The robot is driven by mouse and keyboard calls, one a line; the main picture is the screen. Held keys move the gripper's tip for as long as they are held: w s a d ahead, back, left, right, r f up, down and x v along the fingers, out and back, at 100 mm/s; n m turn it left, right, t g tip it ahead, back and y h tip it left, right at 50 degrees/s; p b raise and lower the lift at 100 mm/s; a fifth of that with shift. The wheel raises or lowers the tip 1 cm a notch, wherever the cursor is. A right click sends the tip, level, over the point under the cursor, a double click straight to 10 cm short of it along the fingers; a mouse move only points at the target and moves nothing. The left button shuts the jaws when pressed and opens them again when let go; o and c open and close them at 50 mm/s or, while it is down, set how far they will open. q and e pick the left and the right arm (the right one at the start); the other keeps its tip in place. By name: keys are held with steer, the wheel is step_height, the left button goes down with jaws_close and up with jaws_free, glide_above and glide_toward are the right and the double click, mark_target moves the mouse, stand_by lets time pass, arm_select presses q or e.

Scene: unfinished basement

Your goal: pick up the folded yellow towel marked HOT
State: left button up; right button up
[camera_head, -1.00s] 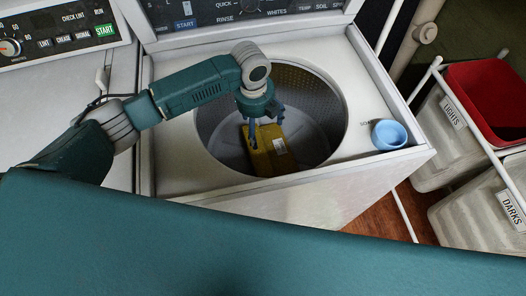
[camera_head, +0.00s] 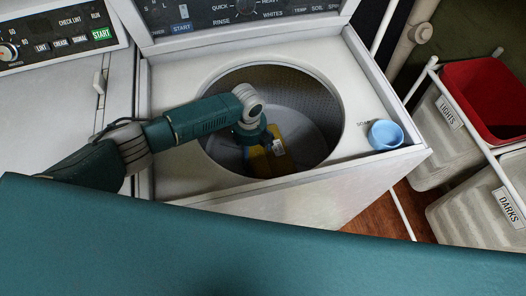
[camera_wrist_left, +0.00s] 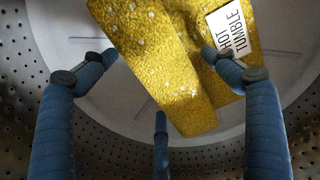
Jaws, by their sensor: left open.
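The folded yellow towel (camera_head: 268,165) lies inside the open drum of the white washing machine. In the left wrist view the towel (camera_wrist_left: 150,50) fills the upper middle, and its white label reads HOT TUMBLE. My left gripper (camera_head: 256,150) is down inside the drum, directly over the towel, and its wrist hides much of it. In the wrist view my left gripper (camera_wrist_left: 158,70) has its blue fingers spread open, two at the sides of the towel and one below its lower end. Contact cannot be told. My right gripper is not in view.
The washer drum (camera_head: 315,110) has a round rim around my left arm. A blue cup (camera_head: 386,135) stands on the washer's right front corner. Bins labelled LIGHTS (camera_head: 447,112) and DARKS (camera_head: 509,206) stand at the right, with a red basket (camera_head: 487,95) above.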

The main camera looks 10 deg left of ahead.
arm_select(q)
steer(key=shift+f, duration=0.1)
steer(key=c, duration=1.4)
